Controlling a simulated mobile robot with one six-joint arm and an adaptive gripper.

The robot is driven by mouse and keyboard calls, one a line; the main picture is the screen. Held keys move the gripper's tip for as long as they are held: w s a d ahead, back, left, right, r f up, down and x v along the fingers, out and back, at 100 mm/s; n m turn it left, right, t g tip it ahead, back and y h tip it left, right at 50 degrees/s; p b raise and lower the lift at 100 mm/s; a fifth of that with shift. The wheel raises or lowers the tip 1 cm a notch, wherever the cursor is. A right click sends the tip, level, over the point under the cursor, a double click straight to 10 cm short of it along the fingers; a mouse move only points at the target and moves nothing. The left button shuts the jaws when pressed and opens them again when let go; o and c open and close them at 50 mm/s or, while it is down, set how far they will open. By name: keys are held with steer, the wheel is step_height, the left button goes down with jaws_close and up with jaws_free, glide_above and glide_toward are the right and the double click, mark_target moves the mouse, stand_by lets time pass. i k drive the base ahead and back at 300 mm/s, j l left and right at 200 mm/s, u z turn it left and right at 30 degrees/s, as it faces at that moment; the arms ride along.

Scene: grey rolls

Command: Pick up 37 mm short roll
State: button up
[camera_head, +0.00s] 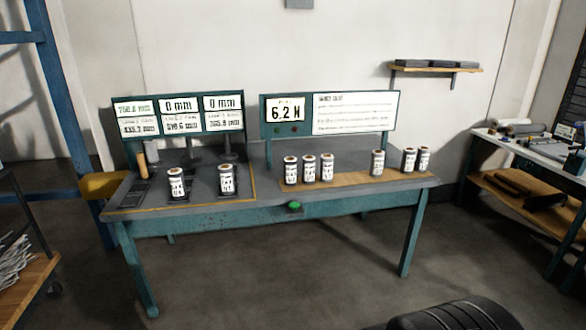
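Several short grey rolls with white labels and tan tops stand upright on the teal-framed workbench (262,220). Two stand apart on the left part, a left one (177,184) and a right one (226,181). Three stand close together near the middle: (291,170) is the left roll, with a middle roll (309,169) and a right roll (326,168). A single roll (377,163) stands to their right, then a pair, a left roll (409,160) and a right roll (424,160). The label print is too small to tell which is 37 mm. My gripper is not in view.
Display boards, left (178,114) and right (329,115), rise behind the rolls. A green button (294,206) is on the bench's front edge. A side table (530,150) stands right, a rack (28,275) left. Open floor (270,285) lies in front.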

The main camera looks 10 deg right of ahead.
mark_target(176, 178)
steer(key=i+j, duration=0.45)
steer(key=i, duration=0.15)
steer(key=i+j, duration=0.45)
steer(key=i, duration=0.2)
steer(key=i+j, duration=0.45)
steer(key=i, duration=0.15)
steer(key=i+j, duration=0.45)
steer(key=i, duration=0.2)
steer(key=i+j, duration=0.45)
steer(key=i, duration=0.15)
